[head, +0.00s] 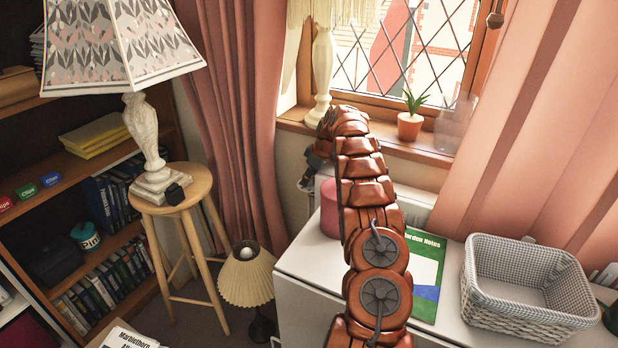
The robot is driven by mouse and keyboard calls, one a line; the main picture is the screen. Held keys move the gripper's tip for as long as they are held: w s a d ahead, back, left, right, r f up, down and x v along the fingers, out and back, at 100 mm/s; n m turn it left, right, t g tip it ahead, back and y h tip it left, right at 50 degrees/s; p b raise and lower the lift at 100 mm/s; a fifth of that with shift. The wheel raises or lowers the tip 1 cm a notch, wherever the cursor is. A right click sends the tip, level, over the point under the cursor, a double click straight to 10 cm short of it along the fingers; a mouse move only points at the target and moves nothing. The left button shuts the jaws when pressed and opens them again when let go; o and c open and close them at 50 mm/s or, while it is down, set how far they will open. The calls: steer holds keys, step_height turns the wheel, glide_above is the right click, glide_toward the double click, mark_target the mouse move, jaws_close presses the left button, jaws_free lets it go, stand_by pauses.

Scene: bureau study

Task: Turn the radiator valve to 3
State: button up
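My arm reaches up the middle of the head view, over the white cabinet (290,262) and towards the wall under the window. My gripper (311,172) is at its far end, pointing down beside the left end of the space below the sill. It is small and partly covered by my arm, so its fingers are unclear. A white radiator-like top (418,200) shows behind the cabinet. I cannot make out the valve or its numbers; the area around my gripper is small and dark.
A pink round container (329,210) stands on the cabinet close to my arm. A green and blue booklet (426,272) and a woven basket (520,322) are to the right. A potted plant (410,125) and a cream lamp (322,75) stand on the sill. Pink curtains (235,90) hang left.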

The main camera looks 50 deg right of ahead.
steer(key=c, duration=0.6)
steer(key=shift+o, duration=0.2)
steer(key=shift+m+h+b, duration=0.3)
steer(key=shift+m+b, duration=0.4)
steer(key=o, duration=1.1)
steer(key=shift+o, duration=0.2)
steer(key=v, duration=0.7)
steer(key=shift+r, duration=0.25)
steer(key=shift+s, duration=0.15)
